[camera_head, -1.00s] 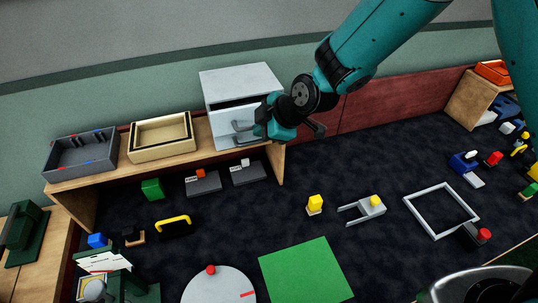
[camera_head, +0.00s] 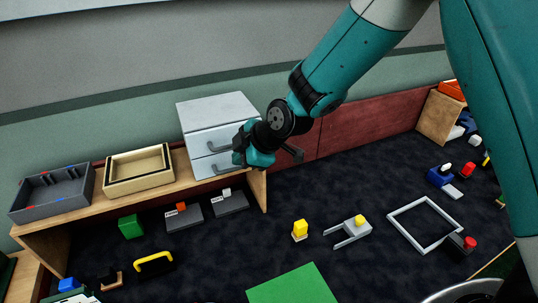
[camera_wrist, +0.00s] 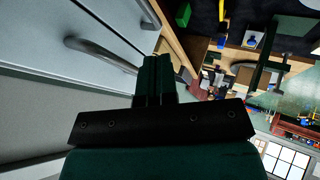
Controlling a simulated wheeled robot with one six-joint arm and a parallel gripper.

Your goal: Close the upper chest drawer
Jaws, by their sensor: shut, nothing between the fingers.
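The light grey chest (camera_head: 215,110) stands on the wooden shelf, with two drawer fronts, each with a grey bar handle. The upper drawer (camera_head: 203,141) looks flush with the chest, with no dark gap above its front. The lower drawer (camera_head: 203,167) also looks shut. My gripper (camera_head: 238,157) is at the right part of the chest's front and covers some of it. In the wrist view, my gripper's fingers (camera_wrist: 155,78) are together and empty, close beside a drawer front (camera_wrist: 60,80) with a handle (camera_wrist: 105,52). Whether they touch it I cannot tell.
A tan box (camera_head: 139,169) and a grey divided tray (camera_head: 52,190) stand left of the chest on the shelf (camera_head: 256,187). Below are grey blocks and a green block (camera_head: 131,226). The dark table right of the shelf has free room.

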